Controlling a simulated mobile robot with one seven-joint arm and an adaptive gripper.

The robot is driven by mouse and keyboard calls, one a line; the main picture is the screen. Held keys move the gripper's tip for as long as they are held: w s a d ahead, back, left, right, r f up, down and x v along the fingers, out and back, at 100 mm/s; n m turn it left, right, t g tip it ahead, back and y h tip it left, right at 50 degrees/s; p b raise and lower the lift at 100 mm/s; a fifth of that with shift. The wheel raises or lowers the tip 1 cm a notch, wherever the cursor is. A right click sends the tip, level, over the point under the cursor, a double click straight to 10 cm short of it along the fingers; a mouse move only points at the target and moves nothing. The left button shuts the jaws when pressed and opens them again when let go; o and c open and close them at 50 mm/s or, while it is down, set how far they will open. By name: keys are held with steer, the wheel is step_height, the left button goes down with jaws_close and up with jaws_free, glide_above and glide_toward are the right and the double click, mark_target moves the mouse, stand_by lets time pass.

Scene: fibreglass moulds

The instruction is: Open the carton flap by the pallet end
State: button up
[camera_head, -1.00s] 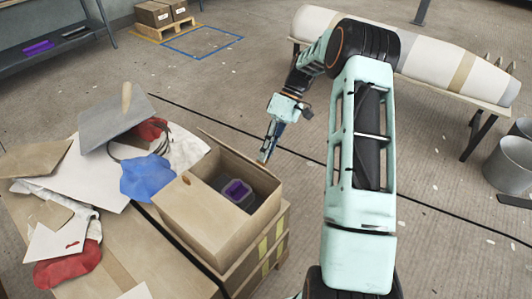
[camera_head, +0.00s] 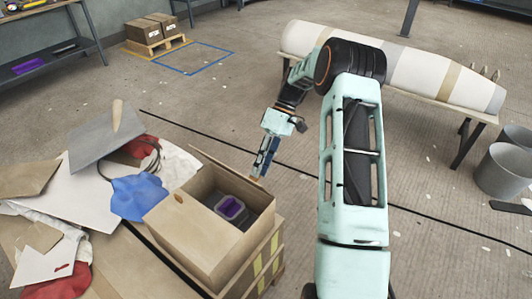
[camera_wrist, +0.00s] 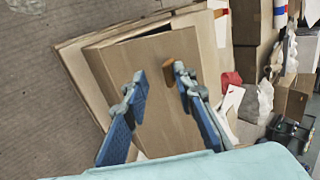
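The carton (camera_head: 200,240) stands on the left, its top partly open, with a purple-lined grey item (camera_head: 231,208) inside. A narrow cardboard flap (camera_head: 215,165) stands along its far edge. My gripper (camera_head: 258,174) is close to that flap, near the carton's far right corner; I cannot tell whether it touches. In the wrist view, the blue fingers of my gripper (camera_wrist: 159,72) are spread apart over a brown carton panel (camera_wrist: 150,55) with an orange-brown hand hole (camera_wrist: 180,43) near the right fingertip. Nothing shows clamped between them.
Left of the carton are cloths (camera_head: 138,197), cardboard pieces and a grey board (camera_head: 105,137). A long white mould (camera_head: 405,65) lies on trestles at the back right. Grey buckets (camera_head: 505,165) stand at the right. The floor behind the carton is mostly clear.

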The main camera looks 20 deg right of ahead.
steer(key=v, duration=1.1)
steer(key=shift+a+r, duration=0.1)
steer(key=shift+r, duration=0.05)
steer(key=shift+a, duration=0.1)
